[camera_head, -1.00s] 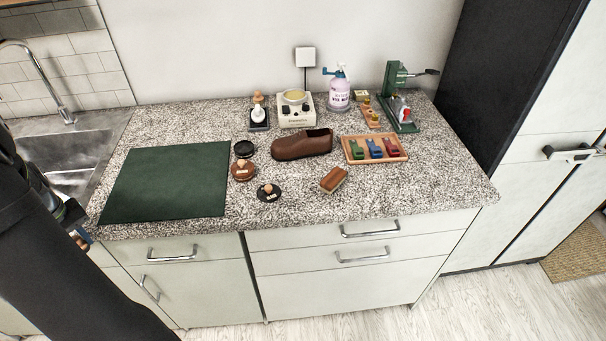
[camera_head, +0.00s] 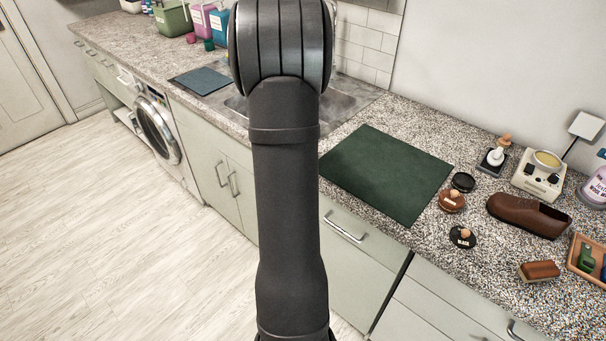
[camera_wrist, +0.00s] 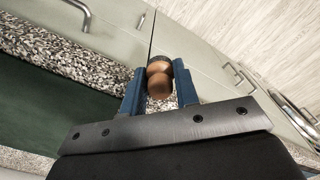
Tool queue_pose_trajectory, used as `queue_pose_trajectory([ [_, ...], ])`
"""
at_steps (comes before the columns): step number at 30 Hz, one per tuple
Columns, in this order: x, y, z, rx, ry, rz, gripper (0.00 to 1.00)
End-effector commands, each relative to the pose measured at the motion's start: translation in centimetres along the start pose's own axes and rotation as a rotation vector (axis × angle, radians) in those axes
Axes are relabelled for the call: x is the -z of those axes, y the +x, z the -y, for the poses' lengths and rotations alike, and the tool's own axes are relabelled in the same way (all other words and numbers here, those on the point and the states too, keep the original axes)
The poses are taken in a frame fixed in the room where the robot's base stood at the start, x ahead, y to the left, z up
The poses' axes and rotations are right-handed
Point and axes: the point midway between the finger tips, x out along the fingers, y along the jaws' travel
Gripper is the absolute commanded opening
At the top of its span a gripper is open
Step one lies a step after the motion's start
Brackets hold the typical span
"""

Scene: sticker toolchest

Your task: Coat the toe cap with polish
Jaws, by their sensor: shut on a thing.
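A brown shoe (camera_head: 520,214) lies on the counter at the right of the head view. Its rounded toe is at the left and its opening at the right. My gripper (camera_wrist: 158,92) is shut on a small wooden-handled dauber (camera_wrist: 160,82) with a dark end, seen between the blue fingers in the wrist view. In the head view my arm hides the gripper and dauber. A black open dish (camera_head: 463,182) sits left of the shoe. A brown knobbed tin (camera_head: 452,200) and a black knobbed tin (camera_head: 462,238) are near it.
A green mat (camera_head: 388,175) lies flat left of the tins. A brush (camera_head: 539,271) and a wooden tray (camera_head: 584,262) are in front of the shoe. A white warmer (camera_head: 540,176) and a bottle (camera_head: 597,188) stand behind. A sink (camera_head: 352,95) is beyond the mat.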

Motion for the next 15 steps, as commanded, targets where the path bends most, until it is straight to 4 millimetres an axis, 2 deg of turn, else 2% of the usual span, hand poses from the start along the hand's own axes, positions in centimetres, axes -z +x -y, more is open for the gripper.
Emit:
queue_pose_trajectory([
  [10, 0.06, -0.08, 0.03, 0.0, 0.009, -0.001, 0.1],
  [15, 0.48, -0.72, 0.29, 0.0, 0.082, -0.002, 0.1],
])
